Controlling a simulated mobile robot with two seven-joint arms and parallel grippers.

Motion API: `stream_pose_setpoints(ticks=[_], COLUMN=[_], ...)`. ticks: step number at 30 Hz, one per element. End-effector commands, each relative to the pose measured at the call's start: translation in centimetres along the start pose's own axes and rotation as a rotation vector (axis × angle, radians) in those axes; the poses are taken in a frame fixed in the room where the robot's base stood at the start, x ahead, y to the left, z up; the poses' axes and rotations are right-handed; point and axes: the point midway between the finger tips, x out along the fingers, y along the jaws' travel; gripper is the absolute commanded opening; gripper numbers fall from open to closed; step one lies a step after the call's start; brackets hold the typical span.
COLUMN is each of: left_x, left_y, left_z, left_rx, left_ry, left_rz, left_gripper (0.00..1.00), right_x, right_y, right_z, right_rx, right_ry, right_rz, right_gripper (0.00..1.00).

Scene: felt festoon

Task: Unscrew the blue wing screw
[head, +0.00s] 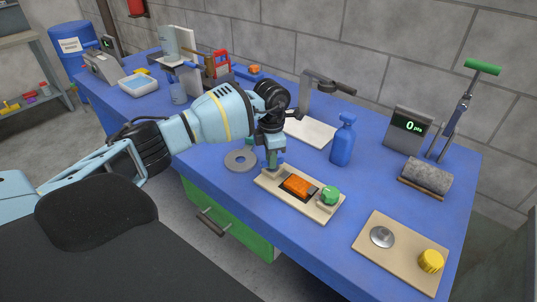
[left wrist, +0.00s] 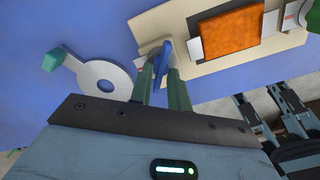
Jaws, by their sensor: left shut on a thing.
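The blue wing screw (left wrist: 162,58) shows in the left wrist view at the end of a beige board. My left gripper (left wrist: 160,82) is shut on it, with one green finger on each side. In the head view my left gripper (head: 272,160) points down at the left end of the board (head: 318,211), and its fingers mostly hide the screw. The board carries an orange block (head: 297,186) in a dark recess and a green knob (head: 329,196) at its right end. The orange block also shows in the left wrist view (left wrist: 232,36). My right gripper is not in view.
A grey ring (head: 240,161) lies just left of the board. A blue spray bottle (head: 343,140) stands behind it. A second board (head: 385,252) with a metal disc and yellow knob (head: 430,261) lies front right. Blue table is bare between the boards.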

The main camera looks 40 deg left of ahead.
Motion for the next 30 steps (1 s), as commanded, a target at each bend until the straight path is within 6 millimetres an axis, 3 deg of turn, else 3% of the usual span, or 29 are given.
stream_pose_setpoints(ticks=[15, 30], left_x=[-0.3, 0.0], left_y=[-0.3, -0.4], left_z=[0.1, 0.1], left_rx=[-0.465, -0.692], left_ry=[-0.002, 0.000], left_rz=[0.001, 0.000], left_gripper=[0.00, 0.00], right_x=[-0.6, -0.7], right_y=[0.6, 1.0], right_z=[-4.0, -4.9], right_rx=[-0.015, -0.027], right_ry=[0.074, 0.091], right_rz=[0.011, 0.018], right_gripper=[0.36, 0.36])
